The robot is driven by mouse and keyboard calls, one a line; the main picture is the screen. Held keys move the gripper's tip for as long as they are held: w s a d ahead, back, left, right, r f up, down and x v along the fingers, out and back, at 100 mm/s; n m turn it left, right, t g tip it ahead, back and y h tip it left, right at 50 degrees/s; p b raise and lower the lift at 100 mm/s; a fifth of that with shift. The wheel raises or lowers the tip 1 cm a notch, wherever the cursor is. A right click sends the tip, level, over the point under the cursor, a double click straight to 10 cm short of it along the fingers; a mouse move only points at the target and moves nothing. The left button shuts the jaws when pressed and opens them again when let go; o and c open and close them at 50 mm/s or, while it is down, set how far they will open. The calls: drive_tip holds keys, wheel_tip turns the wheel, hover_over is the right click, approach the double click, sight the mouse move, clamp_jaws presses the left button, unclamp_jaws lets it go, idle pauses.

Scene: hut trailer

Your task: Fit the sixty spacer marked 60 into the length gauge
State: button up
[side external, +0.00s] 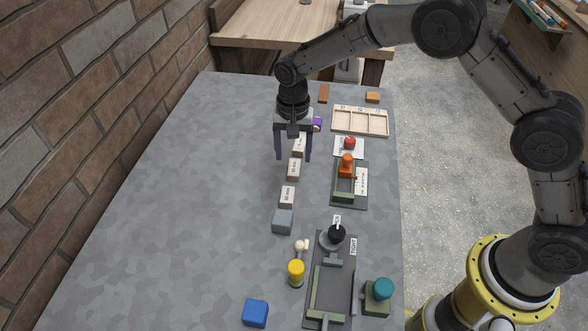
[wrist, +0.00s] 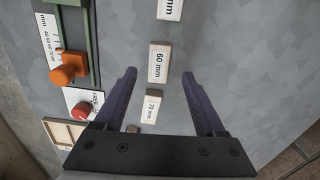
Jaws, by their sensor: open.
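The 60 spacer, a pale wooden block with a white label reading 60 mm (wrist: 158,63), lies flat on the table between my fingertips in the wrist view. In the side view it is the middle block (side external: 294,170) of a row of three. My gripper (side external: 293,159) is open and empty, its purple fingers pointing down over the row; it also shows in the wrist view (wrist: 159,74). The length gauge (side external: 337,191), a dark base with green rails and an orange knob (side external: 347,160), stands right of the row. Its mm scale (wrist: 47,42) shows at the wrist view's left.
The 70 mm block (wrist: 152,108) and another labelled block (side external: 288,197) flank the 60. A divided wooden tray (side external: 360,134) is behind the gauge. The table's left is clear.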

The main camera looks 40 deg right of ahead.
sight(294, 167)
drive_tip(key=shift+s+f, duration=0.1)
drive_tip(key=shift+f, duration=1.9)
clamp_jaws()
